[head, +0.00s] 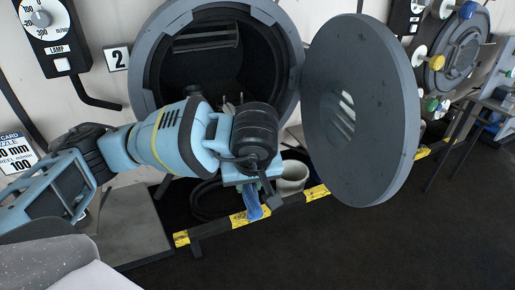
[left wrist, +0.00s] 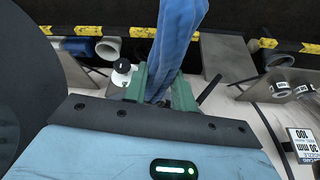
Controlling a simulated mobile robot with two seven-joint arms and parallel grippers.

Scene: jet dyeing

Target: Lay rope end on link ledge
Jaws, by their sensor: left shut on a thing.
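My left gripper (head: 257,188) is in front of the round vessel opening (head: 205,65) in the head view, pointing down. It is shut on the blue rope (head: 250,206), whose end part hangs below the jaws above the striped edge. In the left wrist view the rope (left wrist: 178,35) runs between the green fingers (left wrist: 160,88) and away past the striped edge. I cannot make out which surface is the link ledge. My right gripper is not in view.
The round grey door (head: 360,110) stands open to the right of the opening. A yellow-black striped edge (head: 313,194) runs below it. A white cylinder (head: 294,177) stands behind my gripper. A grey panel (head: 125,225) lies at left. The dark floor (head: 370,250) in front is clear.

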